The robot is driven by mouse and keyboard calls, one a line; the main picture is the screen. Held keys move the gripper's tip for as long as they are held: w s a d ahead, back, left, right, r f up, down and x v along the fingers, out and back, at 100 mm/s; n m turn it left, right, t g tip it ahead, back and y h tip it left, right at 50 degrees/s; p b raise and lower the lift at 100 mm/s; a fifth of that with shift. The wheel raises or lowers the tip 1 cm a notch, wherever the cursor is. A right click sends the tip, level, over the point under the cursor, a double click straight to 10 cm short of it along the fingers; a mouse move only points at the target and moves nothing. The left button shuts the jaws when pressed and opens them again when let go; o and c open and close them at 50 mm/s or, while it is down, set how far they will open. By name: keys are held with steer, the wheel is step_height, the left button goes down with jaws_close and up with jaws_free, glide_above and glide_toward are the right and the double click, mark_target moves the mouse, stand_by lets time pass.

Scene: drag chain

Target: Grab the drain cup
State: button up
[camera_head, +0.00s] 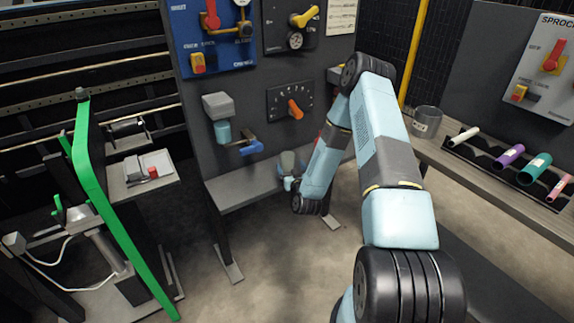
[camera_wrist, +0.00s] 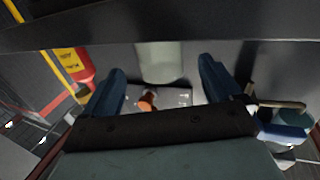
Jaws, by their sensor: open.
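A pale grey-green cylinder (camera_wrist: 160,62), which looks like the drain cup, shows in the wrist view between the two blue fingers of my gripper (camera_wrist: 162,70). The fingers are spread, with a gap on each side of the cylinder, so it is not held. How deep it sits between them I cannot tell. In the head view my gripper (camera_head: 289,183) is low at the shelf (camera_head: 240,188) under the control panel. A greyish shape there (camera_head: 291,160) may be the same cup, partly hidden by my gripper and arm.
Above the shelf are an orange knob panel (camera_head: 291,102), a blue-handled valve (camera_head: 250,148) and a teal container (camera_head: 222,132). A green bar (camera_head: 110,205) stands at left. The floor between is clear.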

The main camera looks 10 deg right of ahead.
mark_target(290, 163)
steer(key=shift+w, duration=2.85)
steer(key=c, duration=1)
